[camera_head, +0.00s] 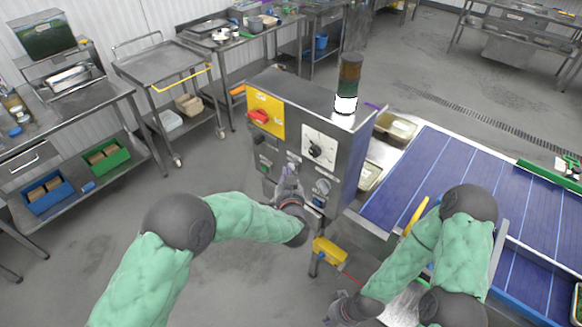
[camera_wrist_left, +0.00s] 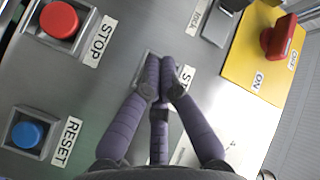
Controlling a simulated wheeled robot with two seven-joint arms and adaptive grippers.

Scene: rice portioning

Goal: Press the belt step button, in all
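The grey control box (camera_head: 357,150) stands in the middle of the head view. My left gripper (camera_head: 289,172) is at its front face, pointing at it. In the left wrist view my left gripper (camera_wrist_left: 162,82) has its purple fingers drawn together, with nothing seen between them. The fingertips lie over a small square button plate (camera_wrist_left: 143,70) beside a label starting "ST" (camera_wrist_left: 186,76); the fingers hide the button and the rest of the label. I cannot tell whether they touch it. My right gripper (camera_head: 345,307) is low in the head view; its fingers are unclear.
A red STOP button (camera_wrist_left: 60,20) and a blue RESET button (camera_wrist_left: 28,132) sit left of the fingers. A red switch (camera_wrist_left: 278,38) is on a yellow plate at right. A lamp tower (camera_head: 348,85) tops the box. The blue belt (camera_head: 420,180) lies right.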

